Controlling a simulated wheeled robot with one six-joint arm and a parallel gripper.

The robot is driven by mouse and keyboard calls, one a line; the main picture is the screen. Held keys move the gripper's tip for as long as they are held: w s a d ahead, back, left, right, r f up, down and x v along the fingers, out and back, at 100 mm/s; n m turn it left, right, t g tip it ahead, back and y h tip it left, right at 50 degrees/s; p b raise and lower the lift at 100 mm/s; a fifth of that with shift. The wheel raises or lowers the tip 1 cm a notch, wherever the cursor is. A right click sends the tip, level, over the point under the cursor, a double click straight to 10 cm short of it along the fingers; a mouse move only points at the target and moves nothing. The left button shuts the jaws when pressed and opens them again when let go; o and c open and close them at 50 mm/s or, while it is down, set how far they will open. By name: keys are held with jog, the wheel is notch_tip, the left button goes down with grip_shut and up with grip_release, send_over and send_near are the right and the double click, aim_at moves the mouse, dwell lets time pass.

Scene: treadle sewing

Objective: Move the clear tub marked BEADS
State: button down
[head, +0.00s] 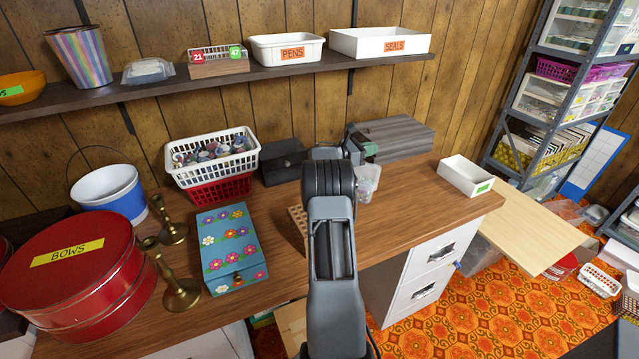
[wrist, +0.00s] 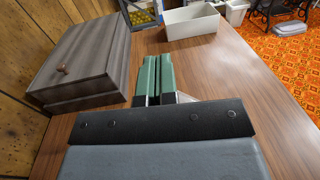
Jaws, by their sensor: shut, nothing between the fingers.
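A small clear tub (head: 369,178) stands on the wooden desk, just right of my arm in the head view. My arm hides part of it, and I cannot read any BEADS marking on it. My gripper (head: 371,149) is above and just beyond the tub in the head view. In the wrist view its green fingers (wrist: 157,75) are together with nothing between them.
A grey wooden box (head: 395,137) stands behind my gripper; it is at the left in the wrist view (wrist: 85,60). A white bin (head: 466,176) sits near the desk's right end. A floral box (head: 231,248) and brass candlesticks (head: 172,230) stand left. Desk between gripper and bin is clear.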

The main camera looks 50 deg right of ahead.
jog(key=v, duration=1.9)
notch_tip(320, 180, down, 10)
jog(key=shift+d+r, duration=0.1)
jog(key=shift+d, duration=0.05)
jog(key=shift+s+d, duration=0.25)
jog(key=shift+d, duration=0.2)
